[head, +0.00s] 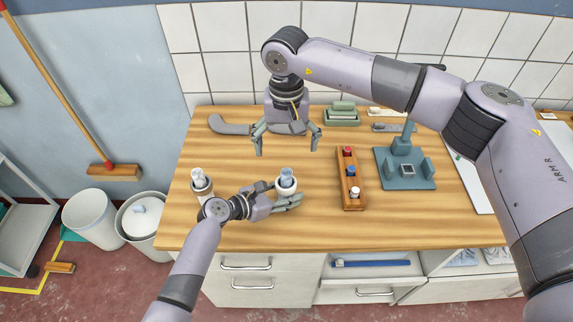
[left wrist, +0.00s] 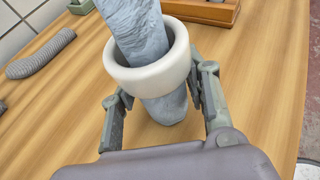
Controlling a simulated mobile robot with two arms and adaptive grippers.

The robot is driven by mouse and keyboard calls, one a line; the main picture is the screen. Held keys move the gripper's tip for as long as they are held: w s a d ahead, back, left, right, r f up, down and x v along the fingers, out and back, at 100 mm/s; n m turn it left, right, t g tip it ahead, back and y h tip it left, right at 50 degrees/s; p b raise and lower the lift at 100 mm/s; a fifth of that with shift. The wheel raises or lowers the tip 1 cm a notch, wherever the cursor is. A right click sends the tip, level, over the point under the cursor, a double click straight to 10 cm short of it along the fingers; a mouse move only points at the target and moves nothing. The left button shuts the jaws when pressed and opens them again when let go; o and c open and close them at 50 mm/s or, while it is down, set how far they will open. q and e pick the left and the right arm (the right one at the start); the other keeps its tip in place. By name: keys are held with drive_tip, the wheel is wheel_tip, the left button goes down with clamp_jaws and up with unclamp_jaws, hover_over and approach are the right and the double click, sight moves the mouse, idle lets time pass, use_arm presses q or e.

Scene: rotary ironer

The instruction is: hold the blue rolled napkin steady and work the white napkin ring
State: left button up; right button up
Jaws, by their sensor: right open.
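The blue rolled napkin (head: 287,174) stands near the front middle of the worktop. The white napkin ring (head: 286,187) is around it. In the left wrist view the napkin (left wrist: 165,108) passes through the ring (left wrist: 150,77) and leans left at its top. My left gripper (head: 284,194) has a finger on either side of the napkin at ring height; these fingers also flank it in the left wrist view (left wrist: 160,98). Whether they press on the ring or napkin is unclear. My right gripper (head: 287,151) is open and empty, pointing down behind the napkin.
A second, pale roll (head: 198,175) stands at the left, close to my left forearm. A wooden block with coloured knobs (head: 350,190) and a teal fixture (head: 405,174) stand to the right. The worktop's front edge is close.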

use_arm(q)
drive_tip(key=o, duration=0.3)
